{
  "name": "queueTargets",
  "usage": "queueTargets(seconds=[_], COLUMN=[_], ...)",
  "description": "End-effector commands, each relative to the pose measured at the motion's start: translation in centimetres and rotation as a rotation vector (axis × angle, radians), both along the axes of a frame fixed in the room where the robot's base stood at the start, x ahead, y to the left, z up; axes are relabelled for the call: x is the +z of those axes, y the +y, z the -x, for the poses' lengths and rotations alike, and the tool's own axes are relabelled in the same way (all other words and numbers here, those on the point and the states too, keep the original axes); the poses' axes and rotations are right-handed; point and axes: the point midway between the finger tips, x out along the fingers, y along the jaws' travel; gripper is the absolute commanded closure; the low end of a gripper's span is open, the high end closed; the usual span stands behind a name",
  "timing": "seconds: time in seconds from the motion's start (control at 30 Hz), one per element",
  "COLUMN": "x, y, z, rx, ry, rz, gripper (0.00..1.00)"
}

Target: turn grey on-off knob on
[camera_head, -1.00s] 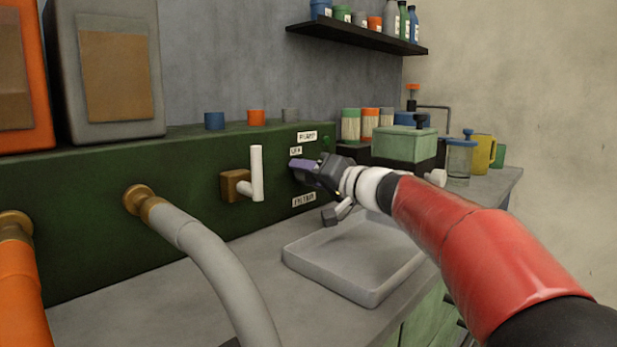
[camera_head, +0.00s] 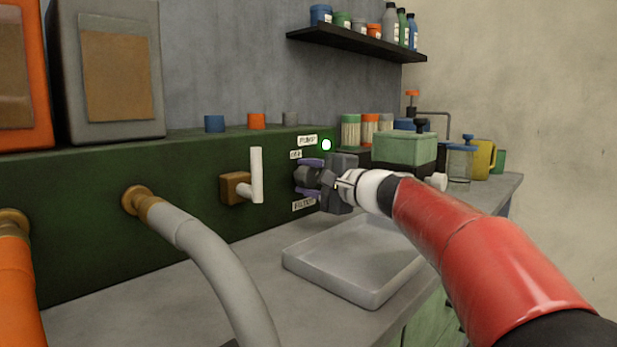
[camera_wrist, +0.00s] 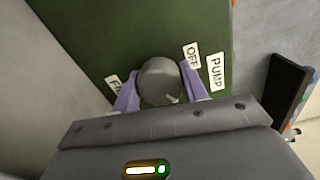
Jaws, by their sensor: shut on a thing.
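The grey on-off knob (camera_wrist: 161,80) is a round knob on the green panel (camera_wrist: 95,40), seen large in the wrist view. My gripper (camera_wrist: 161,92) has its purple fingers on either side of the knob, shut on it. A small pale mark shows near the knob's lower right edge. Labels OFF (camera_wrist: 191,56) and PUMP (camera_wrist: 216,72) lie to its right, and a partly hidden label to its left. In the head view my gripper (camera_head: 310,178) is against the panel and mostly hides the knob. A small lamp (camera_head: 326,145) beside the PUMP label glows white-green.
A white lever handle (camera_head: 256,175) sticks out of the panel left of my gripper. A grey hose (camera_head: 215,245) curves down from a brass fitting. A shallow grey tray (camera_head: 350,290) lies below my arm. A green box (camera_head: 404,148) stands behind it.

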Motion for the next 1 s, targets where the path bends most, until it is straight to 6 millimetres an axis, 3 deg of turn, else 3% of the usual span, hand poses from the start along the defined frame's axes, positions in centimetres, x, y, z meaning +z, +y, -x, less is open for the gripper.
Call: queueTargets(seconds=[0.5,1.0], x=[-0.04,-0.16], y=[-0.05,-0.05], z=[-0.02,-0.02], rx=[-0.001,-0.001], ry=[0.294,0.387], rz=[-0.289,-0.381], gripper=[0.8,0.8])
